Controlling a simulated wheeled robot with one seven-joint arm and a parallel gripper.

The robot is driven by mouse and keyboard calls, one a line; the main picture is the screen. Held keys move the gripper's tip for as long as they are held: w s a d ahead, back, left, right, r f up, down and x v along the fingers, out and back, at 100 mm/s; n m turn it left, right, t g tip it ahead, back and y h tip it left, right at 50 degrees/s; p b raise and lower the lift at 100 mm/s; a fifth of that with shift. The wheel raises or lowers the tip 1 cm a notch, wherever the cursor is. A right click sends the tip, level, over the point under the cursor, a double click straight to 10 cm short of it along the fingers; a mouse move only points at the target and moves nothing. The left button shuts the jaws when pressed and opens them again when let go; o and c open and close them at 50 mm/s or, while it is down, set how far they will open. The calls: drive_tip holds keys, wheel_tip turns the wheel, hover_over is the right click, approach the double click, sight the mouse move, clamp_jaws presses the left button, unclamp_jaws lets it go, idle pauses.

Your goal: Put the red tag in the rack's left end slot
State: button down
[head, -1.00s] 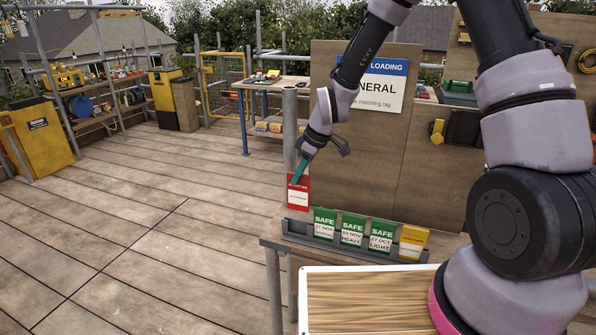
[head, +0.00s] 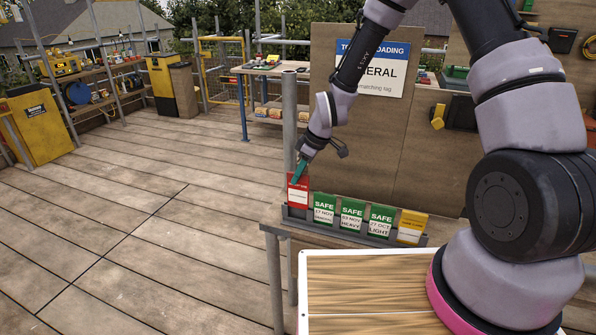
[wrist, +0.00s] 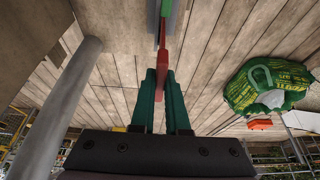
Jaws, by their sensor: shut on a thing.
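The red tag (head: 298,191) is upright at the left end of the grey rack (head: 350,238). My gripper (head: 299,172) is shut on its upper part with teal fingertips. The tag's lower edge is at the rack's left end; I cannot tell whether it is fully seated in the slot. In the wrist view, the red tag (wrist: 163,48) shows edge-on between the teal fingers of my gripper (wrist: 162,75). Three green SAFE tags, such as the middle one (head: 352,214), and a yellow tag (head: 411,227) stand in the rack to its right.
A grey upright pole (head: 289,120) stands just behind and left of the red tag. A brown board (head: 350,150) with a LOADING sign (head: 372,68) rises behind the rack. A white-edged wooden panel (head: 375,285) lies in front. Open plank floor (head: 130,210) is at left.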

drive_tip(key=shift+f, duration=2.55)
drive_tip(key=c, duration=0.8)
unclamp_jaws()
drive_tip(key=shift+c, duration=0.2)
